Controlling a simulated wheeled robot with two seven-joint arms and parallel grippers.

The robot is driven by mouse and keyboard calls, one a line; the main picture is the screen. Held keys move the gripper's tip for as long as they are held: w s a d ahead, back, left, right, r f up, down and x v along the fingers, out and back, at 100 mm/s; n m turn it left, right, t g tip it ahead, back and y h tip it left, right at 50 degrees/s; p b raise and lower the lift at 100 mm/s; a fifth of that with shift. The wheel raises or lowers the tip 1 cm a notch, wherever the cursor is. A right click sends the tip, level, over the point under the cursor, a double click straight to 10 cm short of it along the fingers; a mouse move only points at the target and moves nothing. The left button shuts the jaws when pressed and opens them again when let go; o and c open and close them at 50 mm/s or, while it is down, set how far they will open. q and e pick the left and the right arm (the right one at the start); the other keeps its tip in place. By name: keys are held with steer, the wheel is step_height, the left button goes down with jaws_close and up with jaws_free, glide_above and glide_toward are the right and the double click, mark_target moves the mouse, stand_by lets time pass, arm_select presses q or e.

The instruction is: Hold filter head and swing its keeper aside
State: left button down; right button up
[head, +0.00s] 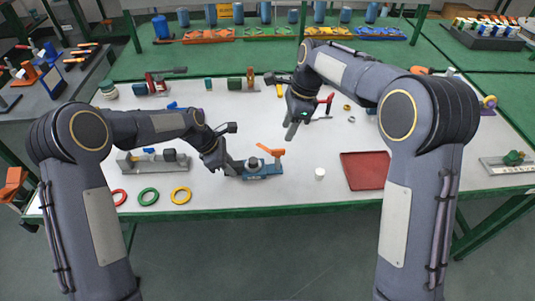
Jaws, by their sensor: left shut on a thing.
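The filter head (263,170) is a small blue block with a dark round top, standing near the front middle of the white table. An orange bar (271,150), which looks like the keeper, sticks out above its right side. My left gripper (236,169) is at the left side of the filter head and shut on it; the contact is small and partly hidden. My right gripper (291,130) hangs above the table, behind and right of the filter head, apart from the orange bar. Its fingers are too small to tell whether they are open.
A small white cylinder (320,173) and a red tray (362,171) stand to the right. Red, green and yellow rings (148,197) lie at the front left, before a grey fixture (135,165). A red-handled part (327,104) is close to my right gripper.

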mark_target(279, 150)
arm_select(q)
steer(key=shift+a+f, duration=0.1)
steer(key=shift+f, duration=0.05)
arm_select(e)
steer(key=shift+x, duration=4.5)
jaws_close()
steer(key=m+t, duration=0.1)
steer(key=m, duration=0.2)
steer(key=shift+s+a, duration=0.1)
steer(key=m, duration=0.4)
steer(key=shift+s+t+h, duration=0.1)
steer(key=shift+t+h, duration=0.2)
steer(key=shift+t, duration=0.1)
steer(key=c, duration=0.6)
jaws_free()
steer(key=shift+m, duration=0.7)
steer(key=o, duration=1)
steer(key=shift+c, duration=0.2)
